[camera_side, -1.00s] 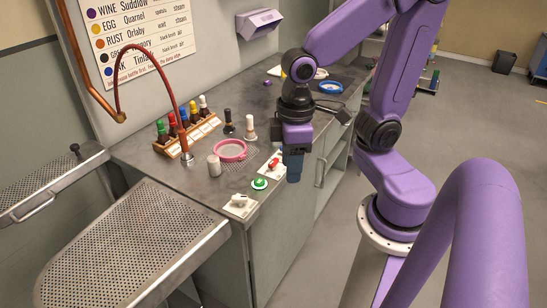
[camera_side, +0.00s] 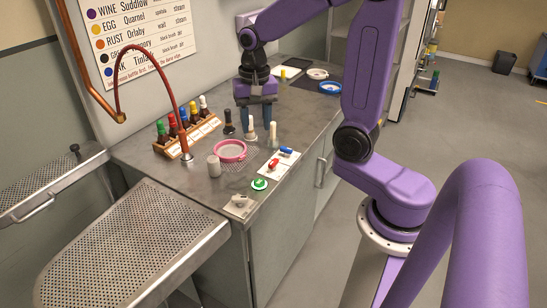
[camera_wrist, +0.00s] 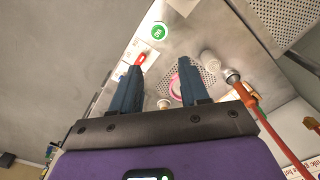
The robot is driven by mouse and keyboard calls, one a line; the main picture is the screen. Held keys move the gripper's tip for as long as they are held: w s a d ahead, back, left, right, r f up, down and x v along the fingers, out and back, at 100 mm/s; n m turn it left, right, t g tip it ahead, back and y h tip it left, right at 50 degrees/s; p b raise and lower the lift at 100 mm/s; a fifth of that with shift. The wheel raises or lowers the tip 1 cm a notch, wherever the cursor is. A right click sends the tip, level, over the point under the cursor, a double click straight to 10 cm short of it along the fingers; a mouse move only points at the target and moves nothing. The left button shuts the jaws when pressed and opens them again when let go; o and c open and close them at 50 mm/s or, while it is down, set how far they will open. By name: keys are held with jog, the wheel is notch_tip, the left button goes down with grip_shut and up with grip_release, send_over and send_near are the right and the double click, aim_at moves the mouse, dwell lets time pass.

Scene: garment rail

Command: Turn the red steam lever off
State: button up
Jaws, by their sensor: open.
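The red lever (camera_side: 273,164) is on a white plate (camera_side: 267,171) near the counter's front edge, with a blue lever (camera_side: 286,152) beside it. The red lever (camera_wrist: 140,59) also shows in the wrist view, close to the tip of the left finger; I cannot tell whether they touch there. In the side view my gripper (camera_side: 255,129) is open, pointing down over the counter, behind the levers and apart from them. A pale brush (camera_side: 250,132) shows between or behind its fingers; nothing is visibly gripped.
A green button (camera_side: 260,184) is near the plate. A pink ring (camera_side: 230,150), a white cylinder (camera_side: 214,166), a black brush (camera_side: 228,122) and another pale brush (camera_side: 273,133) stand nearby. A rack of colored bottles (camera_side: 187,137) is further left.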

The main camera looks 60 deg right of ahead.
aim_at(273, 161)
jog(key=d+m, duration=0.9)
jog(key=f, duration=1.7)
jog(key=shift+w+f, duration=0.2)
jog(key=shift+w, duration=0.05)
jog(key=shift+c, duration=0.3)
grip_shut()
